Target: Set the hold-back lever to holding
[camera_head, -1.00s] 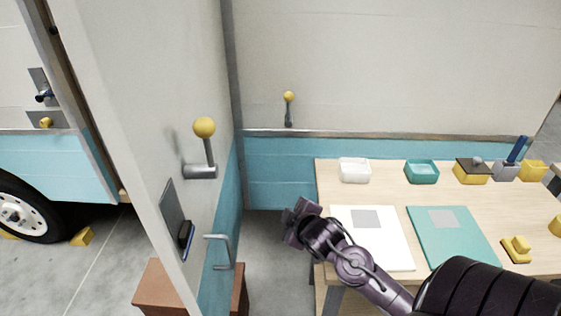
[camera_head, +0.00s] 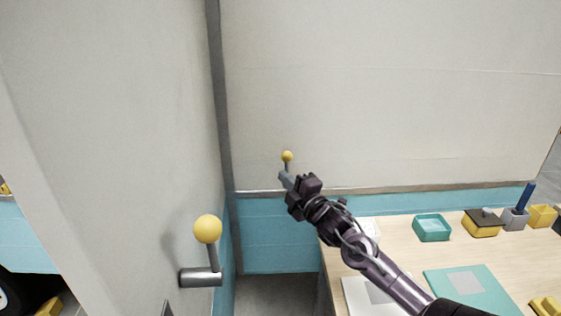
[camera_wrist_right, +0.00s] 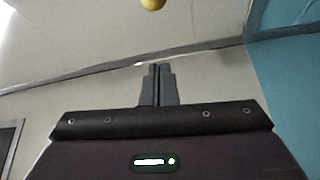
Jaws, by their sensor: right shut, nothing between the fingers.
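A lever with a yellow ball knob (camera_head: 287,156) stands upright on the cream camper wall. Its lower stem is mostly hidden behind my right gripper. A second yellow-ball lever (camera_head: 208,229) stands nearly upright on a grey cylindrical pivot on the door panel at the left. Which one is the hold-back lever is not marked. My right gripper (camera_head: 285,177) is shut and empty, its fingertips just below the wall lever's knob in the head view. In the wrist view the closed fingers (camera_wrist_right: 157,84) point toward a yellow knob (camera_wrist_right: 152,4) at the top edge, apart from it. Contact with the stem cannot be told.
The open door panel (camera_head: 110,120) fills the left side. A metal trim rail (camera_head: 400,189) runs along the wall.

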